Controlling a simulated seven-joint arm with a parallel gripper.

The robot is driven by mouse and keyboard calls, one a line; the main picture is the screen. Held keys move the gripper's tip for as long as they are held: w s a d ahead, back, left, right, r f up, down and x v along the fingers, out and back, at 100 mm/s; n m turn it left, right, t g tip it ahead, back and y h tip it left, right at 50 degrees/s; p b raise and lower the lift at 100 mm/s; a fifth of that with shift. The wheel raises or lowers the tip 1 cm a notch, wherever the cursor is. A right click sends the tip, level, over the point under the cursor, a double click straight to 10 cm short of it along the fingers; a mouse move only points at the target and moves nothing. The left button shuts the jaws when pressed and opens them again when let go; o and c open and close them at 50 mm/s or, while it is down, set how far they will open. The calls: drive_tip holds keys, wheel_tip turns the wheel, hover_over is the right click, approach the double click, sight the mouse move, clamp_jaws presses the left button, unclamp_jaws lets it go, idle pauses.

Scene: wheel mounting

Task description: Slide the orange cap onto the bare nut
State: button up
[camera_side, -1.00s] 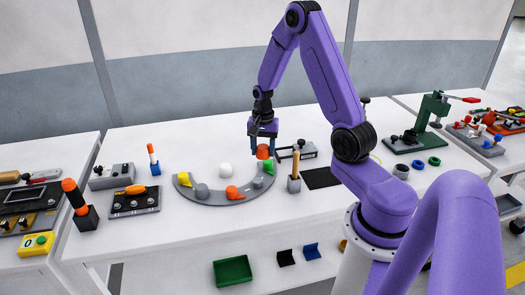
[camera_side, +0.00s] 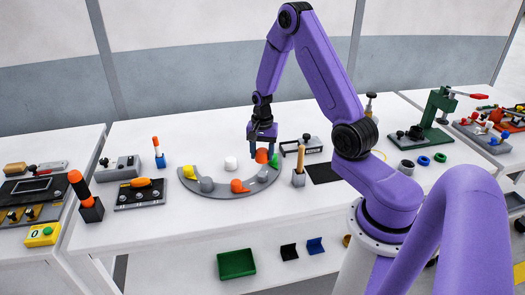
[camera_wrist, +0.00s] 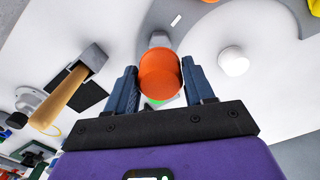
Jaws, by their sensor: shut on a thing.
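My gripper (camera_side: 262,148) is shut on the orange cap (camera_side: 261,156), above the right part of the grey curved holder (camera_side: 220,194). In the wrist view the orange cap (camera_wrist: 160,72) sits between the two fingers. A grey piece, likely a bare nut (camera_wrist: 159,40), shows just past the cap and is partly hidden by it. I cannot tell whether the cap touches anything below.
The holder also bears a yellow piece (camera_side: 188,172), another orange piece (camera_side: 238,186) and a green piece (camera_side: 273,159) close to my gripper. A white cap (camera_side: 230,163) stands inside the curve. A wooden-handled tool in a grey block (camera_side: 298,179) stands to the right.

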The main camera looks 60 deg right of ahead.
sight(262, 174)
drive_tip(key=shift+f, duration=2.6)
drive_tip(key=shift+f, duration=1.85)
drive_tip(key=o, duration=1.3)
drive_tip(key=shift+c, duration=0.2)
drive_tip(key=shift+r, duration=0.1)
wheel_tip(262, 174, up, 17)
drive_tip(key=shift+r, duration=0.15)
